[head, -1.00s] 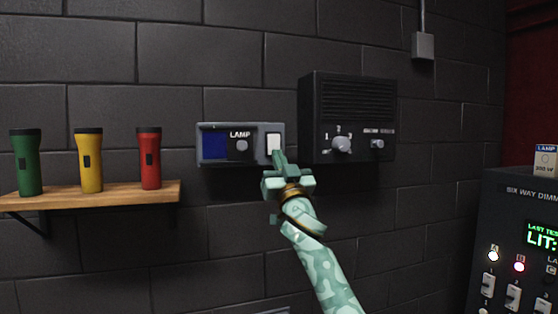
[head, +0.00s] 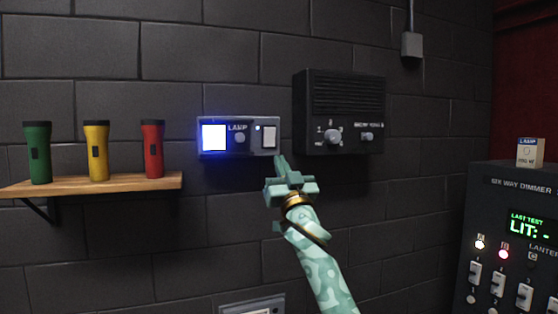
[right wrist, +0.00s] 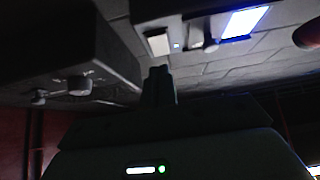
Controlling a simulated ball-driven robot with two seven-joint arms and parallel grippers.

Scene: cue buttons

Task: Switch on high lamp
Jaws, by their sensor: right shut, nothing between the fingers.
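The lamp box (head: 256,149) is a grey wall unit marked LAMP. Its left panel (head: 214,138) glows bright blue-white. A round knob (head: 240,138) sits in its middle and a white rocker switch (head: 269,137) at its right, with a small blue light beside the switch. My right gripper (head: 281,160) is shut and empty, just below and right of the switch, apart from it as far as I can tell. In the right wrist view the closed fingers (right wrist: 159,72) point toward the switch (right wrist: 159,43), and the lit panel (right wrist: 244,22) shows beyond. My left gripper is not in view.
A dark speaker box (head: 339,112) with knobs is on the wall to the right. A wooden shelf (head: 110,184) holds green, yellow and red flashlights at left. A dimmer console (head: 510,240) stands at right with a small lamp carton (head: 530,153) on top.

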